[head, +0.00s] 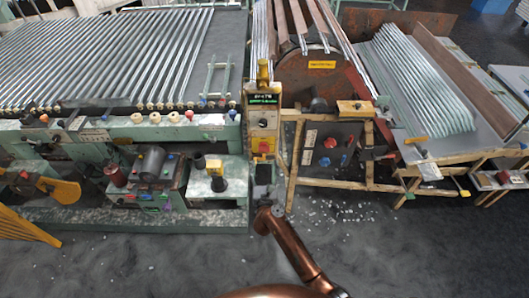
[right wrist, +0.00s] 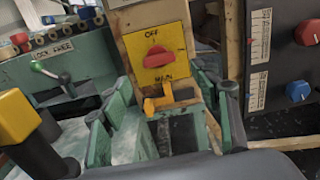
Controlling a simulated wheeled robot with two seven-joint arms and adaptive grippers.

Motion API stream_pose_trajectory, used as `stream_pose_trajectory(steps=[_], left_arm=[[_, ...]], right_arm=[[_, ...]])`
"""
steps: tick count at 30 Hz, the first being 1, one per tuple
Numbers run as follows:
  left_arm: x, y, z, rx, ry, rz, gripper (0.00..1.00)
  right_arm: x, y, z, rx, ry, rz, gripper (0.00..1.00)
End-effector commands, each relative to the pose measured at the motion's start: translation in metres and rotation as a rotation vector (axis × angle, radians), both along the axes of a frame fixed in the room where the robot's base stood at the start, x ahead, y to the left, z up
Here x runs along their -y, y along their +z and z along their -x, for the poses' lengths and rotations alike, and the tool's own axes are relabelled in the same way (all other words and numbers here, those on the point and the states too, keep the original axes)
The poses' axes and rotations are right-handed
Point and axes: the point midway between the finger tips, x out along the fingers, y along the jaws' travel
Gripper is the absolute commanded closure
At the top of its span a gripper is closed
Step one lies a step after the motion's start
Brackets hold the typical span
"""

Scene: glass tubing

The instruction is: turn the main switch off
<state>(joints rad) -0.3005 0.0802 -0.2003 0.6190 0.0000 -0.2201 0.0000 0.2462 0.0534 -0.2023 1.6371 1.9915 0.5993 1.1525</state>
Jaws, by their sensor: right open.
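The main switch is a red knob (right wrist: 158,57) on a yellow plate (right wrist: 174,39) marked OFF above and MAIN below. In the right wrist view the knob's grip lies roughly sideways, not pointing up at OFF. In the head view the red knob (head: 264,147) sits low on the upright control post. My right gripper (head: 263,178) is just below the switch in the head view, open and apart from the knob. In the right wrist view its fingers (right wrist: 165,128) are spread below the plate, with nothing held. My left gripper is not in view.
An orange lever (right wrist: 158,100) sticks out just under the plate. A panel with red and blue knobs (head: 330,143) stands right of the post. A green bench with a yellow-topped part (head: 214,168) stands left. Glass bits litter the floor; the front floor is otherwise open.

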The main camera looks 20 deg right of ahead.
Motion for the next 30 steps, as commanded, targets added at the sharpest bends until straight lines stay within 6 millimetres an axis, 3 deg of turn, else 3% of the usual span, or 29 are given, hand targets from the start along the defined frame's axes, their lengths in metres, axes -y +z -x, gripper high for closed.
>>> stream_pose_trajectory(steps=[15, 28, 30], left_arm=[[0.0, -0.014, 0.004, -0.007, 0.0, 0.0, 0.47], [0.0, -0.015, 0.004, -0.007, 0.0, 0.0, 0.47], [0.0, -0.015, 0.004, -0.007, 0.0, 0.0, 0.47]], right_arm=[[0.017, 0.003, -0.065, 0.006, -0.001, -0.024, 0.44], [0.021, 0.004, -0.075, 0.006, -0.001, -0.024, 0.44], [0.021, 0.004, -0.075, 0.006, -0.001, -0.024, 0.48]])
